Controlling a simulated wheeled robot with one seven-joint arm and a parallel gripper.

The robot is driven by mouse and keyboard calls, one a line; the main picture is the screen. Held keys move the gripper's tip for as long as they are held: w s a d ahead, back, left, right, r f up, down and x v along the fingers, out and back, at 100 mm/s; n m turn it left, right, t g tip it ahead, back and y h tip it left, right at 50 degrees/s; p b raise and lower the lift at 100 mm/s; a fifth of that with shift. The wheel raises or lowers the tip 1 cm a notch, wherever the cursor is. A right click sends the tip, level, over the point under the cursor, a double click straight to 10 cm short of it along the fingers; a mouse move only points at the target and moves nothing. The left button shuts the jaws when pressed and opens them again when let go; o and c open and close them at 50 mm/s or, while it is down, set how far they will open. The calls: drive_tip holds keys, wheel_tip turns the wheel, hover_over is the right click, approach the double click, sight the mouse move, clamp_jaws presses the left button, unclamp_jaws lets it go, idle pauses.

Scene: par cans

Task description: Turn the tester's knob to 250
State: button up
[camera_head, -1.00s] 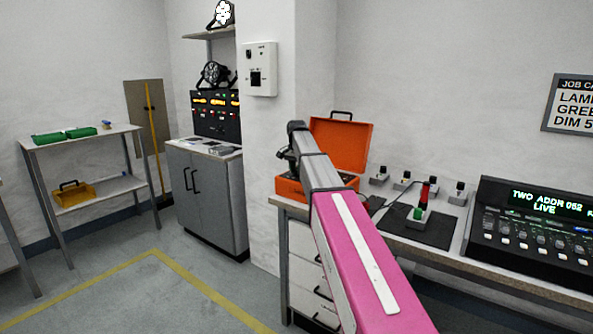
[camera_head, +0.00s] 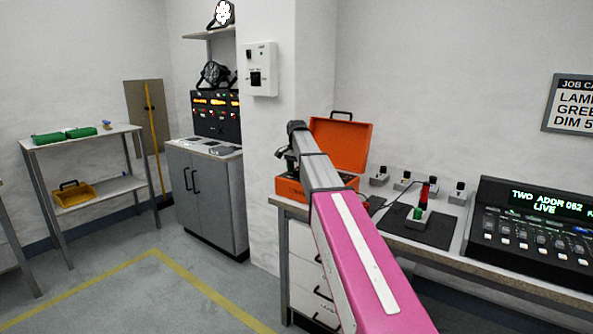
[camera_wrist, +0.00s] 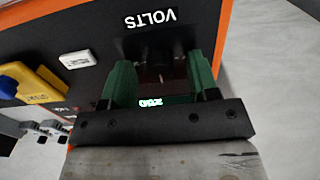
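The tester is in the open orange case (camera_head: 341,143) on the bench, left of the console. In the wrist view its dark panel shows upside down, with a VOLTS label (camera_wrist: 151,18). A dark knob (camera_wrist: 160,50) sits below that label in the picture. A small lit display (camera_wrist: 151,102) shows between the fingers and seems to read 250. The knob's pointer is hard to make out. In the head view my arm partly hides the case.
In the wrist view a yellow and blue part (camera_wrist: 32,85) and a white label (camera_wrist: 78,59) lie left of the fingers. A dark mat (camera_head: 432,229) with a small device and the console (camera_head: 530,232) are right of my arm.

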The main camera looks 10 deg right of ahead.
sight(297, 170)
wheel_tip(297, 170, up, 11)
idle(0.7)
drive_tip(key=shift+f, duration=0.1)
